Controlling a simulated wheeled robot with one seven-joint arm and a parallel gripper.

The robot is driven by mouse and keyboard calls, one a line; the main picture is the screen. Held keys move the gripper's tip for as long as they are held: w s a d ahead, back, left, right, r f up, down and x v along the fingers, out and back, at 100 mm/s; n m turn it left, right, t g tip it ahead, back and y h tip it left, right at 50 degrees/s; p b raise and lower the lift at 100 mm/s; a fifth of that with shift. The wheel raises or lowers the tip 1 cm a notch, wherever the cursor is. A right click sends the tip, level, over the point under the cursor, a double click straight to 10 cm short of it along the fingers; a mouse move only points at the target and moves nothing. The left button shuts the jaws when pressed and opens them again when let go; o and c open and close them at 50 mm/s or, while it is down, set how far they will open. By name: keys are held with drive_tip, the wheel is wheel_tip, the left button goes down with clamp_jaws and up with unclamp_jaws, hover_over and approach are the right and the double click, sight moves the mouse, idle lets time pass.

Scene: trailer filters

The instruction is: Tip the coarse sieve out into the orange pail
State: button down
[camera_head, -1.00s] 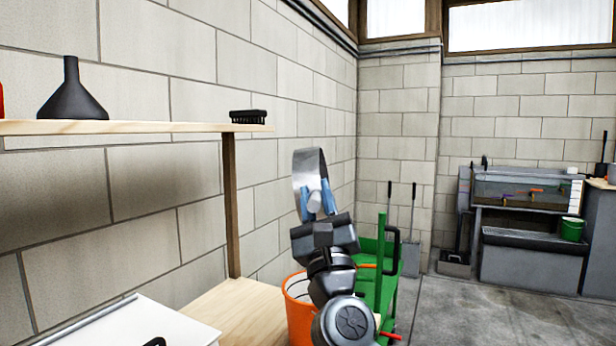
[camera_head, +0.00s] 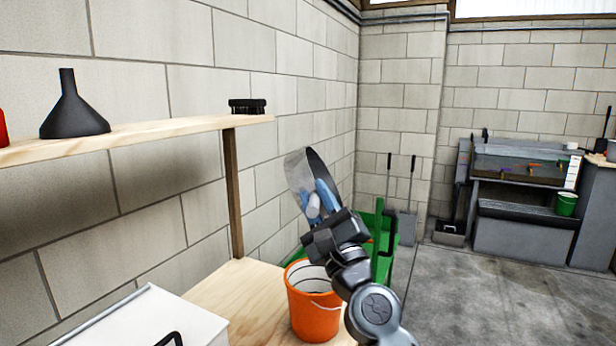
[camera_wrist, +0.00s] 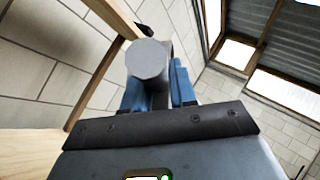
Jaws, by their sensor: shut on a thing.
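The coarse sieve (camera_head: 305,168) is a silvery round-rimmed piece, up in the air and tilted steeply on edge. My gripper (camera_head: 318,198) is shut on its pale grey handle (camera_head: 313,206), between blue fingers. In the wrist view the handle's round grey end (camera_wrist: 149,60) shows between the blue fingers (camera_wrist: 180,85); the sieve's bowl is hidden behind it. The orange pail (camera_head: 313,318) stands upright on the wooden bench, below the sieve and my gripper. Its pale inside shows in part. I cannot see what the sieve holds.
A wooden shelf (camera_head: 150,135) at left carries a black funnel (camera_head: 72,108) and a black brush (camera_head: 247,106). A white box (camera_head: 150,315) stands on the bench, left of the pail. A green cart (camera_head: 386,240) is behind my arm. Open floor lies to the right.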

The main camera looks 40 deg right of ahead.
drive_tip(key=shift+r+n+g+y+p, duration=0.25)
drive_tip(key=shift+n+y+p, duration=0.5)
drive_tip(key=shift+p, duration=0.75)
drive_tip(key=shift+r+n+g+y+p, duration=0.25)
drive_tip(key=shift+n+y+p, duration=0.25)
drive_tip(key=shift+n+p, duration=0.75)
drive_tip(key=shift+r+n+g+y+p, duration=0.25)
drive_tip(key=shift+n+y+p, duration=0.4)
drive_tip(key=shift+p, duration=1.1)
drive_tip(key=shift+n+g+y+p, duration=0.4)
drive_tip(key=shift+n+p, duration=0.25)
drive_tip(key=shift+p, duration=0.45)
drive_tip(key=shift+f, duration=0.15)
drive_tip(key=shift+n+g+y+b, duration=0.35)
drive_tip(key=shift+n+b, duration=0.2)
drive_tip(key=shift+n, duration=0.15)
drive_tip(key=shift+r+n+g+p, duration=0.3)
drive_tip(key=shift+r+p, duration=0.15)
drive_tip(key=n+g, duration=0.3)
drive_tip(key=shift+r+y, duration=0.2)
drive_tip(key=shift+y, duration=0.05)
